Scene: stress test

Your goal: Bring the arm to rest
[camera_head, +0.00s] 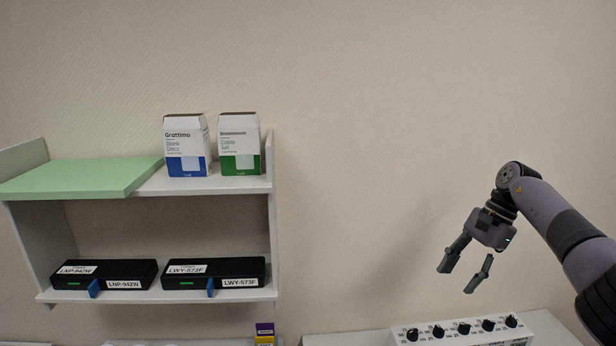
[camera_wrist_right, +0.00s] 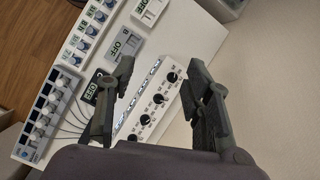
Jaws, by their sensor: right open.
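My right gripper (camera_head: 465,275) is open and empty at the right of the head view. It hangs in the air above and a little left of a white panel with black knobs (camera_head: 462,331). In the right wrist view the two fingers of my right gripper (camera_wrist_right: 160,90) stand apart, with part of the knob panel (camera_wrist_right: 153,100) showing between them, below the fingertips. Nothing is between the fingers. My left gripper does not show in either view.
A wall shelf (camera_head: 205,185) at the left holds two boxes, a green board (camera_head: 85,178) and two black labelled units (camera_head: 105,274). A purple and yellow item (camera_head: 265,332) is at the bottom edge. The wrist view shows more knob panels (camera_wrist_right: 85,40) and cables. The wall between shelf and gripper is clear.

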